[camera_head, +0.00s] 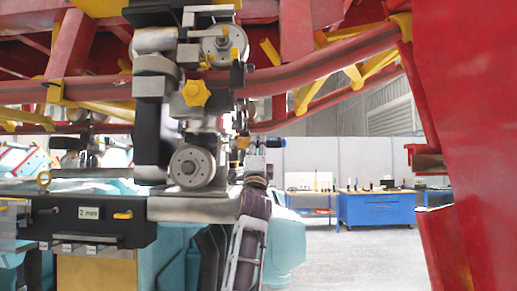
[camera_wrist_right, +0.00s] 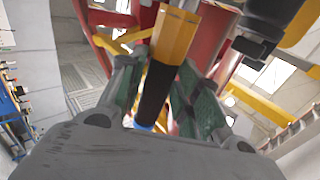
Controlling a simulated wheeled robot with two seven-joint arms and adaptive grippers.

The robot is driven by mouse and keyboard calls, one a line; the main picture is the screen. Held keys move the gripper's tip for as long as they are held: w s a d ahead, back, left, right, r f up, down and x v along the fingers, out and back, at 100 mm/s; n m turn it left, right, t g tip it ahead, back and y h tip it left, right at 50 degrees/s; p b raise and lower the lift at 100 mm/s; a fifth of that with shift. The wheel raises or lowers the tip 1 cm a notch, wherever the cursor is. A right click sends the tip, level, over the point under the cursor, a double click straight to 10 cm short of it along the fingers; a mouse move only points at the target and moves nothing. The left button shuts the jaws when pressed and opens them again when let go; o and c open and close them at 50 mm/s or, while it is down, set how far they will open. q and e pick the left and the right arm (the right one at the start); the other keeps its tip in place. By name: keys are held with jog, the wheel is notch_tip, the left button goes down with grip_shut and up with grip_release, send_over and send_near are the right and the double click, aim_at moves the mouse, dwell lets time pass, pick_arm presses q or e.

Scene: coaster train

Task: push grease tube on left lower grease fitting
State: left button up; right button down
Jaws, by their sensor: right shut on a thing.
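My right gripper (camera_head: 257,152) is raised at the lower right of the coaster train's wheel assembly (camera_head: 152,112). In the right wrist view its green-padded fingers (camera_wrist_right: 150,92) are shut on the grease tube (camera_wrist_right: 156,88), a cylinder with an orange upper part, a black middle and a blue end. In the head view the tube (camera_head: 242,142) lies roughly level, its yellow part towards the wheel assembly and its blue end to the right. The left lower grease fitting cannot be made out clearly, nor whether the tube touches it. My left gripper is not in view.
Round wheels (camera_head: 192,166) and a yellow knob (camera_head: 195,93) crowd the space left of the gripper. A red rail (camera_head: 325,62) runs above, and a red structure (camera_head: 455,120) stands at right. The floor (camera_head: 355,255) between is clear, with a blue workbench (camera_head: 376,209) behind.

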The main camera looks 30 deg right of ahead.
jog(key=shift+a, duration=0.1)
jog(key=shift+w+a, duration=0.1)
jog(key=shift+a, duration=0.05)
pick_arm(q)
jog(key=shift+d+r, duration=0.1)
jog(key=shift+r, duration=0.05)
pick_arm(e)
jog(key=shift+w+a, duration=0.15)
dwell(0.7)
jog(key=shift+w+a, duration=0.3)
jog(key=shift+a, duration=0.3)
jog(key=shift+f, duration=0.1)
dwell(2.0)
